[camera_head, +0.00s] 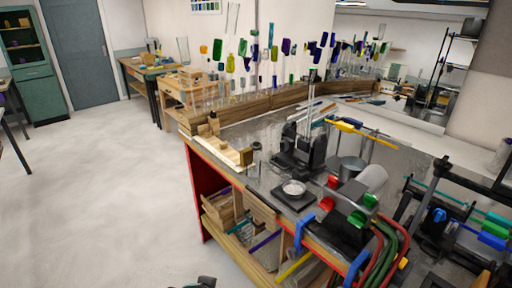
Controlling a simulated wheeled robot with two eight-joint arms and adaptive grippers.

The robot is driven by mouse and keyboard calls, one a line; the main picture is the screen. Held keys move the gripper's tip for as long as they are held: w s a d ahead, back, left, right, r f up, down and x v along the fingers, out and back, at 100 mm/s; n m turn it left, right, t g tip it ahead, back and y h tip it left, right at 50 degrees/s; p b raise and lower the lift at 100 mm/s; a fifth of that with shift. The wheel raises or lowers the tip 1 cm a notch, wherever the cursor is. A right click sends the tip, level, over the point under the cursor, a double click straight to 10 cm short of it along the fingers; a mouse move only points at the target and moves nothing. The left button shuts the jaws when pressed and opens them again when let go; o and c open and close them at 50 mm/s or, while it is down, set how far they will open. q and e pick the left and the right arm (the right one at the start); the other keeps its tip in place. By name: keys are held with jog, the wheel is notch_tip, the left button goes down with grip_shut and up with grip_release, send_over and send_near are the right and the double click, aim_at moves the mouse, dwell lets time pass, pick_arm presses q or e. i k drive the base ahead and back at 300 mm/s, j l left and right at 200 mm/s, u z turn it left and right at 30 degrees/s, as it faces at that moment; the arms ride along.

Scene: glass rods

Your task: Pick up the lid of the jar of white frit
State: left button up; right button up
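A small round dish with white content (293,188) sits on a flat black block (293,199) near the front edge of the workbench. I cannot tell whether this is the jar of white frit. A small clear glass vessel (257,153) stands behind it to the left, and I cannot make out a lid. A small dark part (206,282) at the bottom edge appears to be the tip of my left gripper, low and well away from the bench top. Its fingers are cut off. I cannot make out my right gripper.
A black device with upright glass tubes (300,150) stands behind the dish. A grey metal cup (352,169) and a burner with red and green knobs (350,205) are to the right. Coloured hoses hang at the front. Open floor (110,190) lies left of the bench.

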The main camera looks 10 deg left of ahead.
aim_at(256, 146)
jog(key=i+j, duration=0.15)
jog(key=j, duration=0.2)
jog(key=i+j, duration=0.15)
jog(key=j, duration=0.2)
jog(key=i+j, duration=0.2)
jog(key=j, duration=0.2)
jog(key=i+j, duration=0.15)
jog(key=j, duration=0.2)
jog(key=i+j, duration=0.15)
jog(key=j, duration=0.2)
jog(key=i+j+z, duration=0.2)
jog(key=j+z, duration=0.2)
jog(key=j, duration=0.2)
jog(key=i+j+z, duration=0.1)
jog(key=j+z, duration=0.25)
jog(key=j, duration=0.2)
jog(key=j+z, duration=0.4)
jog(key=j, duration=0.25)
